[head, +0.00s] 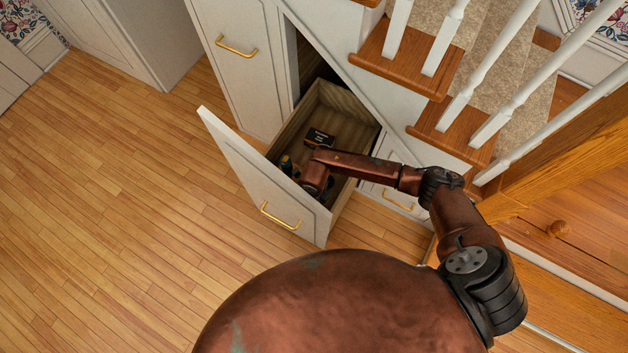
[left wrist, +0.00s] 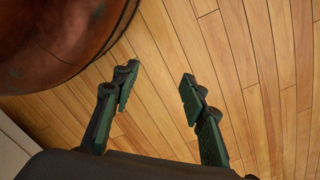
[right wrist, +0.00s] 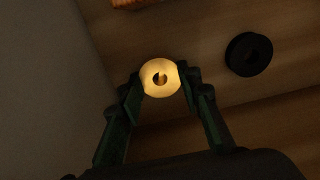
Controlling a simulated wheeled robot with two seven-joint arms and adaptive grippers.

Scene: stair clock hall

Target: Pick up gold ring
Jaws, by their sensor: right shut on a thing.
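The gold ring (right wrist: 148,80) is a thick, shiny yellow ring with a hole in its middle, seen in the right wrist view. My right gripper (right wrist: 160,92) is shut on it, with the ring between the two fingertips. In the head view my right arm reaches down into the open drawer (head: 353,122). The right gripper (head: 287,165) is partly hidden there by its own wrist, and I cannot make out the ring. My left gripper (left wrist: 158,85) is open and empty above the wooden floor in the left wrist view.
A black round thing with a hole (right wrist: 248,54) lies in the drawer right of the ring. An orange-brown thing (right wrist: 130,3) shows at the top edge. A dark box (head: 320,137) is in the drawer. Stairs with white balusters (head: 445,38) rise at right; the floor (head: 110,190) at left is clear.

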